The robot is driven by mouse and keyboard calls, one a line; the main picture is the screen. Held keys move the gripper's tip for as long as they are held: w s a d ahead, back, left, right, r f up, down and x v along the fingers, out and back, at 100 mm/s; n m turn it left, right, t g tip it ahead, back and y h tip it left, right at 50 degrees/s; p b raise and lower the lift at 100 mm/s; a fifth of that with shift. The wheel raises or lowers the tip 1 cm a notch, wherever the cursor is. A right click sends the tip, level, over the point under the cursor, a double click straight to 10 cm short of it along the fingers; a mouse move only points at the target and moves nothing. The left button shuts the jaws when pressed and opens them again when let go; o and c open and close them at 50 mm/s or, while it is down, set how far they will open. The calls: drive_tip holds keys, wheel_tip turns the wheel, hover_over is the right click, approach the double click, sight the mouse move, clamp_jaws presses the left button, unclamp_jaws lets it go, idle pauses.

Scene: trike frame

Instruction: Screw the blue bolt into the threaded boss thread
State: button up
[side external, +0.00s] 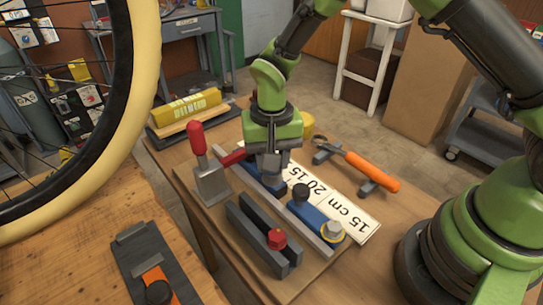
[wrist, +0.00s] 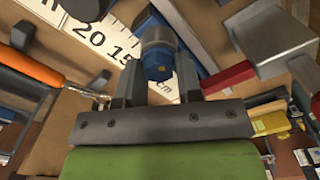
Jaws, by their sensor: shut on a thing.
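My gripper (wrist: 158,85) is shut on the blue bolt (wrist: 156,66), whose blue end shows between the two grey fingers in the wrist view. In the side view my gripper (side external: 268,170) points down over a long blue block (side external: 276,191) on the wooden board; the fingers hide the bolt there. I cannot tell whether the bolt touches the block or has entered a thread. I cannot make out the threaded boss with certainty.
A clamp with a red handle (side external: 197,140) stands close left of my gripper. Dark rails (side external: 250,232) with a red knob (side external: 277,239) lie in front. A blue block (side external: 318,222) with a black knob, a ruler plate (side external: 345,212) and an orange-handled tool (side external: 372,172) lie right.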

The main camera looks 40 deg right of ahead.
drive_tip(key=shift+m, duration=0.4)
drive_tip(key=shift+m, duration=0.9)
drive_tip(key=shift+s+m, duration=0.1)
drive_tip(key=shift+m, duration=0.8)
drive_tip(key=shift+d+m, duration=0.1)
drive_tip(key=shift+m, duration=0.7)
drive_tip(key=o, duration=0.5)
drive_tip(key=shift+n, duration=0.9)
